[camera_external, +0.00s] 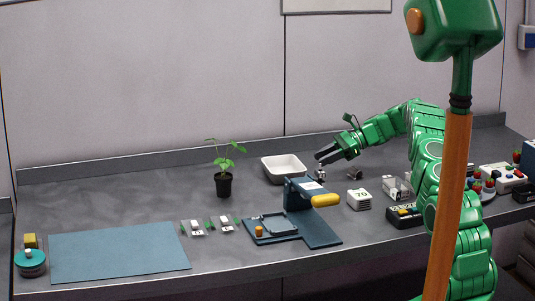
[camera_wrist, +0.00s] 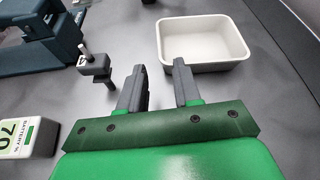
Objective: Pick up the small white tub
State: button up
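The small white tub (camera_external: 288,177) is an empty, open rectangular tray standing upright on the grey bench towards the back wall. In the wrist view the tub (camera_wrist: 204,45) lies just beyond and to the right of my fingertips. My gripper (camera_external: 326,157) is right of the tub in the outside view, above the bench. In the wrist view my gripper (camera_wrist: 159,70) has its two dark fingers spread apart with nothing between them. The fingers appear apart from the tub.
A small grey metal part (camera_wrist: 95,68) stands left of my fingers. A blue fixture with a yellow handle (camera_external: 325,201) and a white box marked 70 (camera_external: 359,199) stand nearer the front. A potted plant (camera_external: 224,184) stands left of the tub. A blue mat (camera_external: 118,250) lies far left.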

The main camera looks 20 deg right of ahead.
aim_at(291, 173)
jog(key=shift+x, duration=6)
jog(key=shift+d+f, duration=0.1)
grip_shut()
